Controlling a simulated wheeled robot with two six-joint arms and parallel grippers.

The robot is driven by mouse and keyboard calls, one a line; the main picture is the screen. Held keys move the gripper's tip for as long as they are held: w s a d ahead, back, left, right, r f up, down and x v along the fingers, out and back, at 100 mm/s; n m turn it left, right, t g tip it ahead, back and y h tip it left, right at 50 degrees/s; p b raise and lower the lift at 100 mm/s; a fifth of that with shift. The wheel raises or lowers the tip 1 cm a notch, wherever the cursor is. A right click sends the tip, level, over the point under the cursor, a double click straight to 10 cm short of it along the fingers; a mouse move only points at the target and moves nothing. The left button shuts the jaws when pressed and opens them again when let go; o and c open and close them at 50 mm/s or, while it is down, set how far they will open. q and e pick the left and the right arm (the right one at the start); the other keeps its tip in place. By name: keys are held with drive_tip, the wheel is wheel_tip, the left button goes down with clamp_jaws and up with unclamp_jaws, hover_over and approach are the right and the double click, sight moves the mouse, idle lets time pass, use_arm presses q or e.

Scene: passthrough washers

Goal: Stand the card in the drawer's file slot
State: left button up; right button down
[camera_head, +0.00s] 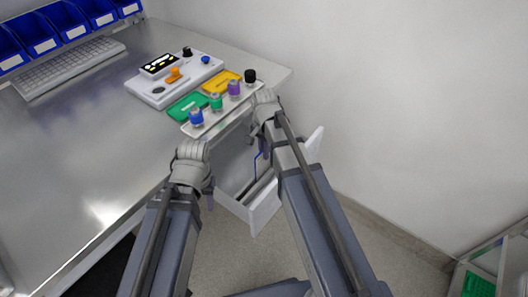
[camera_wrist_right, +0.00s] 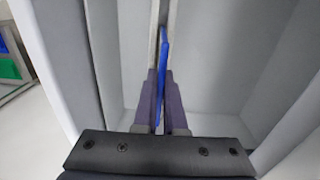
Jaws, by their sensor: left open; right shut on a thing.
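The blue card (camera_wrist_right: 164,58) is held edge-on between the purple fingertips of my right gripper (camera_wrist_right: 160,100), which is shut on it. It also shows as a thin blue edge in the head view (camera_head: 257,160). The white drawer (camera_head: 263,211) is pulled out below the bench, and my right gripper is over it. In the right wrist view, thin pale walls of the file slot (camera_wrist_right: 153,42) run close beside the card's far part. I cannot tell how deep the card sits. My left gripper (camera_head: 210,199) is open and empty, left of the drawer near the bench edge.
On the metal bench (camera_head: 85,130) stand a white tray (camera_head: 218,117) with several coloured-capped jars, green (camera_head: 186,107) and yellow (camera_head: 222,81) cards, and a white device (camera_head: 160,92). A wall is at right. A shelf with green bins (camera_head: 478,285) stands lower right.

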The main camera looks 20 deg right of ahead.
drive_tip(key=shift+f+b, duration=1.05)
drive_tip(key=shift+f, duration=0.05)
drive_tip(key=c, duration=0.9)
unclamp_jaws()
drive_tip(key=shift+o, duration=0.3)
drive_tip(key=o, duration=0.5)
drive_tip(key=shift+r, duration=0.1)
wheel_tip(320, 180, up, 9)
drive_tip(key=p, duration=0.9)
